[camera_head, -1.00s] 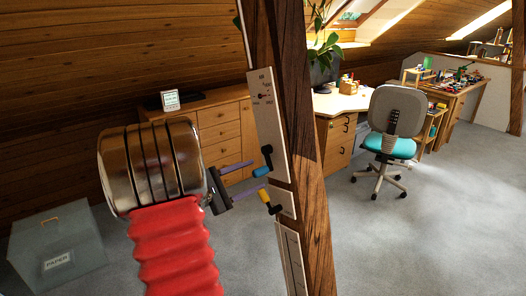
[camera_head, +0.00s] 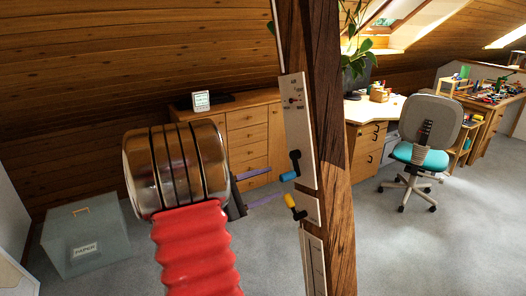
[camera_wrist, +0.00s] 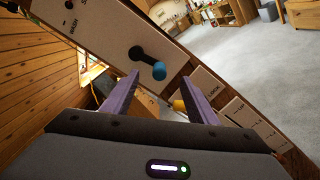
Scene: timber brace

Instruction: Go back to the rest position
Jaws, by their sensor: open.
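My gripper (camera_head: 275,182) is open and empty, its two purple fingers pointing right toward the timber post (camera_head: 329,150). The post carries white panels with two black levers. One has a blue knob (camera_head: 289,176) and the other a yellow knob (camera_head: 290,201). The fingertips are close to the knobs, but no grip on either shows. In the wrist view, the blue knob (camera_wrist: 159,70) appears between and beyond the fingers (camera_wrist: 158,77). The upper panel (camera_head: 298,125) has a small dial above the blue lever.
A grey box labelled PAPER (camera_head: 84,238) stands on the floor at left. A wooden drawer cabinet (camera_head: 246,140) stands behind my arm, with a small white display (camera_head: 201,101) on top. An office chair (camera_head: 424,150) and desk (camera_head: 375,108) are right of the post. Grey floor is open at lower right.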

